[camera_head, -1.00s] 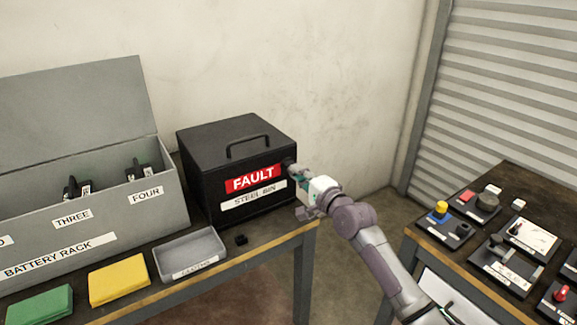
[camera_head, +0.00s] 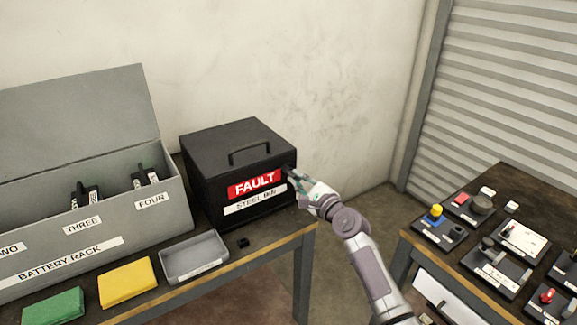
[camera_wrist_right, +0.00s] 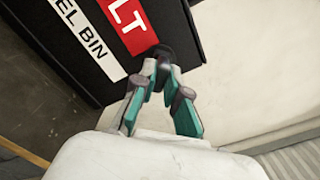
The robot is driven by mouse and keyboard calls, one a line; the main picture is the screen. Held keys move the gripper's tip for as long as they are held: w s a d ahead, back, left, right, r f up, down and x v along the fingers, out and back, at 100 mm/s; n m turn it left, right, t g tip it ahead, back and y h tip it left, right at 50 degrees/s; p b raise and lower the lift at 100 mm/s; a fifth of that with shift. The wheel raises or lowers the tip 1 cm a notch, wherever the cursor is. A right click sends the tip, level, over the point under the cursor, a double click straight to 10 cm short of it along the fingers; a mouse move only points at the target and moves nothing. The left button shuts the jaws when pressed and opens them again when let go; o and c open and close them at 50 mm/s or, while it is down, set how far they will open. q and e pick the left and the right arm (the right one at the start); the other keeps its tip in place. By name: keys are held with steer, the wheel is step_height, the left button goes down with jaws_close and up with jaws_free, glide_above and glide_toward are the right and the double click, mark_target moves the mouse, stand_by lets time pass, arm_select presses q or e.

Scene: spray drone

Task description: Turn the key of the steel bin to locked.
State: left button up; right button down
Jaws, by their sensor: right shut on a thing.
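The steel bin (camera_head: 238,165) is a black box with a closed lid, a top handle, a red FAULT label and a white STEEL BIN label. It also shows in the right wrist view (camera_wrist_right: 85,75). My right gripper (camera_head: 291,174) is at the right end of the bin's front face, beside the FAULT label. In the right wrist view its fingertips (camera_wrist_right: 157,72) are closed around a small dark part, the key (camera_wrist_right: 158,53), at the bin's face. The fingers hide most of the key, so its turn angle cannot be told. My left gripper is not in view.
The grey battery rack (camera_head: 100,235) with its lid up stands left of the bin. A grey tray (camera_head: 194,258), a small black piece (camera_head: 243,243), and yellow (camera_head: 127,282) and green (camera_head: 54,306) cloths lie in front. A second table with control panels (camera_head: 490,270) is at right.

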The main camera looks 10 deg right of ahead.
steer(key=m+p, duration=0.3)
steer(key=m, duration=0.2)
steer(key=shift+m, duration=0.3)
steer(key=shift+f+m, duration=0.1)
steer(key=shift+m, duration=0.2)
steer(key=shift+m+p, duration=0.4)
steer(key=shift+p, duration=0.2)
steer(key=shift+m+p, duration=0.55)
steer(key=shift+m, duration=0.15)
steer(key=c, duration=1.5)
jaws_free()
steer(key=o, duration=0.4)
steer(key=shift+s, duration=0.1)
